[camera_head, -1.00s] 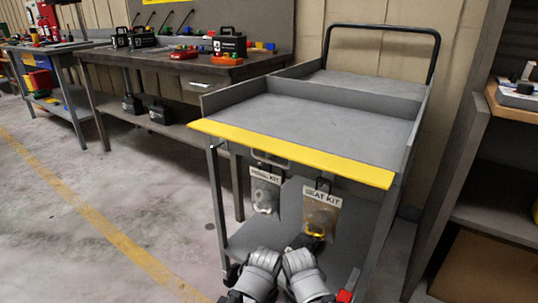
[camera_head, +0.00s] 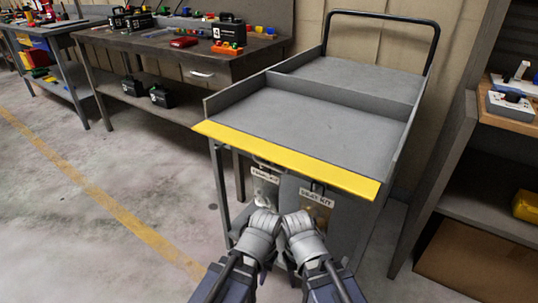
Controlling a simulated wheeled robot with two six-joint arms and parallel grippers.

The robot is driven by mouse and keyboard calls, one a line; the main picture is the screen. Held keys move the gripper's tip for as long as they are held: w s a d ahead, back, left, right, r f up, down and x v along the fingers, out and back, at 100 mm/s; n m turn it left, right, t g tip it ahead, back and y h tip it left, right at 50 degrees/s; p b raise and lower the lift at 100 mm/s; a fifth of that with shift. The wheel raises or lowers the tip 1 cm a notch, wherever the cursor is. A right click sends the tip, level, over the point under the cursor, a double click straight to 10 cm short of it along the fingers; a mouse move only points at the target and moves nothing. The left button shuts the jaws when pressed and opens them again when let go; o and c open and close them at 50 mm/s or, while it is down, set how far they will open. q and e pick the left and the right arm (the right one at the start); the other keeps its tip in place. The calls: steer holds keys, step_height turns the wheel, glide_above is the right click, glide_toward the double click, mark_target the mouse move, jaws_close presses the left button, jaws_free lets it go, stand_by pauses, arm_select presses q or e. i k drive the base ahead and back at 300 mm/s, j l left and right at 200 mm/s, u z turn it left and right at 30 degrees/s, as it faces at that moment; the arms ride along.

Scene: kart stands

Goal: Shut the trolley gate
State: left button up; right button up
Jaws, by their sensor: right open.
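The grey trolley (camera_head: 330,116) stands ahead of me, with its top tray empty and low walls on the sides I can see. The yellow gate (camera_head: 285,160) runs along the tray's near edge. It is folded down and outward, so the near side is open. My left gripper (camera_head: 263,218) and right gripper (camera_head: 294,222) are close together in front of the trolley, below the gate and seemingly apart from it. The right gripper is open. The left gripper's fingers are too hidden to tell their state.
Two labelled kit bags, one on the left (camera_head: 264,186) and one on the right (camera_head: 315,198), hang under the gate. A workbench (camera_head: 255,62) stands left of the trolley and a shelf unit (camera_head: 480,210) right. The floor at left is clear.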

mark_target(367, 188)
steer(key=l+u, duration=0.4)
steer(key=l, duration=0.15)
steer(key=k+l+u, duration=0.1)
steer(key=l+u, duration=0.3)
steer(key=l, duration=0.1)
